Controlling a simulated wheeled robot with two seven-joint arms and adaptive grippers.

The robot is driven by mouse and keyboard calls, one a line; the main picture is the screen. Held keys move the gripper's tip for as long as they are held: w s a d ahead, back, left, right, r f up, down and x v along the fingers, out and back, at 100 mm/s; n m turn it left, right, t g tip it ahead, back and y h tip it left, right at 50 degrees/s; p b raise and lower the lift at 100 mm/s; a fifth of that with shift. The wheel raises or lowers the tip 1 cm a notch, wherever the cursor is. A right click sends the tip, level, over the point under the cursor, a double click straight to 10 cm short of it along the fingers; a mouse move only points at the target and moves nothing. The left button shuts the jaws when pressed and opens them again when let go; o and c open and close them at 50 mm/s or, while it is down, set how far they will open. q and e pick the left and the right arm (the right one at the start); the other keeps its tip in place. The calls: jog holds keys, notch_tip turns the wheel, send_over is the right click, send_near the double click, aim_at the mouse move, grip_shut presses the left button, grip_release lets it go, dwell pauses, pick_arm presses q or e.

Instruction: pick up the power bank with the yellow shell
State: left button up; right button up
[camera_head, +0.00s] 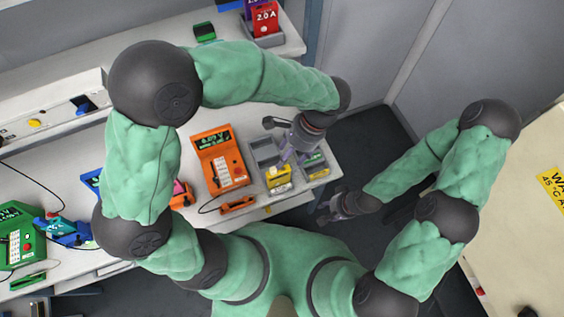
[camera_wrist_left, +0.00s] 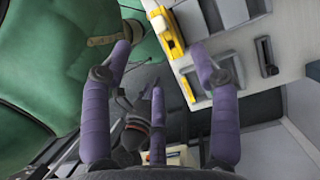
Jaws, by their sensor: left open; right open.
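The yellow-shelled power bank (camera_head: 278,179) sits upright in the front of a grey divided tray (camera_head: 265,151) near the right end of the workbench. My left gripper (camera_head: 285,158) is open above the tray, just behind the yellow shell, and partly covers the tray. In the left wrist view, my left fingers (camera_wrist_left: 160,48) are spread with nothing between them that they touch. A yellow piece (camera_wrist_left: 167,32), which looks like the power bank, shows past the fingertips. My right gripper (camera_head: 326,213) is open and empty, off the bench's right front corner.
A red 2.0 A device (camera_head: 265,20) is on the back shelf. Dark floor lies right of the bench.

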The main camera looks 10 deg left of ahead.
pick_arm(q)
jog(key=b, duration=0.1)
send_over(280, 173)
jog(key=f, duration=0.2)
jog(key=d+f, duration=0.1)
jog(key=f, duration=0.1)
jog(key=shift+w+f, duration=0.1)
jog(key=shift+w, duration=0.2)
jog(key=shift+w+a+f, duration=0.1)
jog(key=shift+a+f, duration=0.15)
jog(key=shift+f, duration=0.4)
jog(key=x, duration=0.2)
jog(key=b+x, duration=0.1)
jog(key=x, duration=0.1)
jog(key=shift+w+d+f+b, duration=0.2)
jog(key=shift+d+b, duration=0.1)
jog(key=shift+d, duration=0.1)
jog(key=shift+s+a+f, duration=0.15)
jog(key=shift+a+f, duration=0.05)
jog(key=shift+f, duration=0.2)
jog(key=shift+c, duration=0.3)
grip_shut()
